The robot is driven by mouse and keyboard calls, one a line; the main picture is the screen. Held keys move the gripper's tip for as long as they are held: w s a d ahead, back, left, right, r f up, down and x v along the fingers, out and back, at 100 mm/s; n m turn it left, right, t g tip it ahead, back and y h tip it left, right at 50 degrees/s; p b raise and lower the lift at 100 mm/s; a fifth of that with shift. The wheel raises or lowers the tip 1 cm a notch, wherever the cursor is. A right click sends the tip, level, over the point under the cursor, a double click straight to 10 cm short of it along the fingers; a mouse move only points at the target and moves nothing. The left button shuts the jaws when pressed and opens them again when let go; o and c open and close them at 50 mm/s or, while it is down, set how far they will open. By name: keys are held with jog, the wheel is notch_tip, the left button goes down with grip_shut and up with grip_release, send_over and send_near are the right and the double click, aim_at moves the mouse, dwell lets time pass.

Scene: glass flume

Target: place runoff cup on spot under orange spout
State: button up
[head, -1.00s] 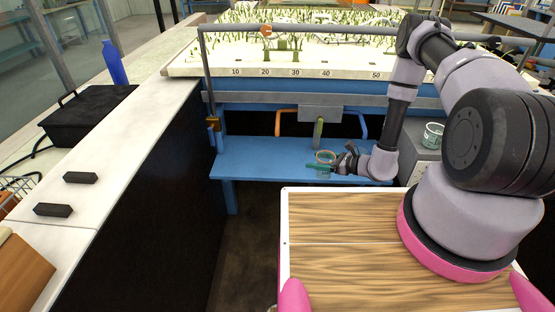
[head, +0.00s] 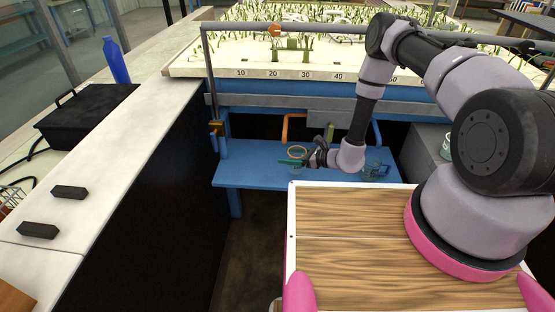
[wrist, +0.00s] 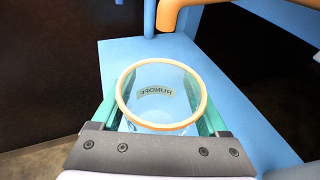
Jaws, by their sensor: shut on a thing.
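The runoff cup (head: 297,152) is clear with an orange rim. In the wrist view the cup (wrist: 160,97) carries a label reading RUNOFF, mirrored. My gripper (head: 298,161) is shut on it, with green fingers on either side of the cup in the wrist view (wrist: 160,112). The cup is upright over the blue shelf (head: 245,165); I cannot tell whether it touches it. The orange spout (head: 285,125) is behind the cup and a little left in the head view; it also shows at the top of the wrist view (wrist: 180,12). No marked spot is visible.
Another clear cup (head: 372,168) stands on the shelf to the right, near the blue spout (head: 377,132). A further cup (head: 446,146) is on the grey block at right. A green-yellow piece (head: 330,132) hangs between the spouts. The shelf's left part is clear.

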jog(key=a, duration=0.1)
jog(key=w+a, duration=0.1)
jog(key=a, duration=0.2)
jog(key=shift+w, duration=0.4)
jog(key=shift+w+a, duration=0.2)
jog(key=shift+a, duration=0.45)
jog(key=shift+d+f, duration=0.2)
jog(key=shift+f, duration=1.55)
jog(key=shift+f, duration=0.1)
jog(key=o, duration=1.3)
jog(key=shift+c, duration=0.2)
jog(key=shift+d, duration=0.1)
jog(key=v, duration=1.2)
